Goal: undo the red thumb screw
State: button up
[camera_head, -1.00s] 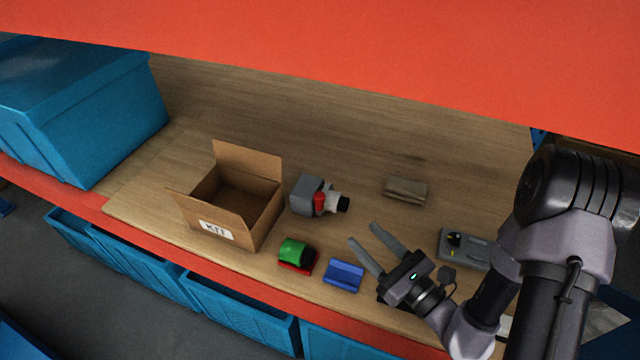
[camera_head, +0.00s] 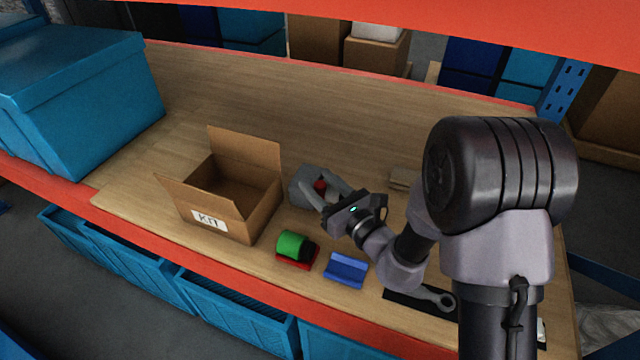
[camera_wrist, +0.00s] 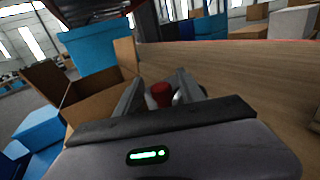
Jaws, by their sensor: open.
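The red thumb screw (camera_head: 320,185) shows as a small red knob on a grey block (camera_head: 303,178), on the wooden shelf right of the cardboard box. My gripper (camera_head: 321,192) is open, with its fingers reaching to the block and the red screw between or just beyond the tips. In the wrist view the red screw (camera_wrist: 161,92) stands between the two fingers (camera_wrist: 160,88), apart from both as far as I can tell. Part of the block and its dark nozzle are hidden behind my gripper.
An open cardboard box (camera_head: 210,219) marked KIT stands left of the block. In front lie a green cylinder (camera_head: 291,244) on a red holder, an empty blue holder (camera_head: 346,269) and a grey wrench (camera_head: 435,297). A tan block (camera_head: 402,178) lies behind my arm.

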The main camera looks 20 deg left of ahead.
grip_shut()
jog(key=shift+n+g+y, duration=0.3)
jog(key=shift+g, duration=0.1)
jog(key=n+g+y, duration=0.1)
jog(key=n+g, duration=0.1)
jog(key=g, duration=0.1)
jog(key=n+g+y+b, duration=0.1)
jog(key=n+g, duration=0.1)
jog(key=g, duration=0.1)
jog(key=shift+f+n+y, duration=0.1)
jog(key=shift+n+y, duration=0.2)
jog(key=shift+n+g+b, duration=0.45)
jog(key=shift+n+g, duration=0.6)
jog(key=shift+g, duration=0.75)
jog(key=shift+n+g+b, duration=0.45)
jog(key=shift+n+g, duration=0.6)
jog(key=shift+g, duration=0.75)
grip_release()
